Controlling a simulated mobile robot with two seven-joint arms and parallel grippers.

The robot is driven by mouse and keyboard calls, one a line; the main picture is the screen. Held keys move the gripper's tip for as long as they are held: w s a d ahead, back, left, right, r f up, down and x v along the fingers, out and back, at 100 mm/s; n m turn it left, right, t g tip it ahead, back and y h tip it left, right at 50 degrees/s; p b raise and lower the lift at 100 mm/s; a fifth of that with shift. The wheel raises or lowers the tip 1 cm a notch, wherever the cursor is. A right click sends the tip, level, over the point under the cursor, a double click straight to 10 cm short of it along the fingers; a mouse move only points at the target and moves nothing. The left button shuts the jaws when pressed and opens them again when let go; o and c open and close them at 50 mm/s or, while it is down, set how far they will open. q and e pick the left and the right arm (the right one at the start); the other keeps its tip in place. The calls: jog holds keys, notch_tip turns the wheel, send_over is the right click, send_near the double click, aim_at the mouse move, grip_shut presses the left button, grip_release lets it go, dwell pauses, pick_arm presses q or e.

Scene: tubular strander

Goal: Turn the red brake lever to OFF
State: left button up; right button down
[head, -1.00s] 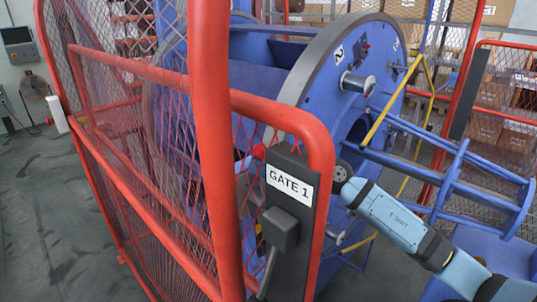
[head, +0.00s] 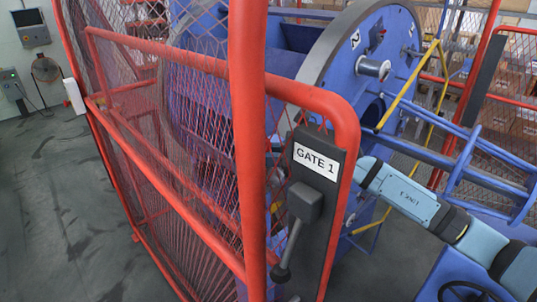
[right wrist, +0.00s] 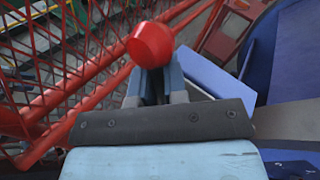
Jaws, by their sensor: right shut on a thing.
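The red ball knob of the brake lever (right wrist: 150,44) shows in the right wrist view, at the tips of my right gripper (right wrist: 151,72). The gripper's fingers are closed around the lever just below the knob. The lever's shaft is mostly hidden by the fingers, and no OFF mark is readable. In the head view my right arm comes in from the right, and its gripper is hidden behind the gate post. My left gripper is not in view.
A red mesh gate (head: 250,150) with a GATE 1 sign (head: 316,159) and a dark latch handle (head: 304,203) stands close in front. Behind it is the blue strander wheel (head: 345,70) with rods to the right. Grey floor at left (head: 60,220) is open.

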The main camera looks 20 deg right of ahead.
jog(key=shift+r, duration=0.5)
jog(key=c, duration=1.2)
grip_release()
jog(key=shift+o, duration=0.2)
jog(key=shift+s+a+f, duration=0.1)
jog(key=shift+s+a, duration=0.05)
jog(key=shift+a, duration=0.1)
jog(key=shift+d+f, duration=0.15)
jog(key=shift+f, duration=0.05)
jog(key=shift+s+d, duration=0.1)
jog(key=shift+d, duration=0.1)
jog(key=b+v, duration=0.5)
jog(key=v, duration=0.8)
jog(key=shift+d, duration=0.15)
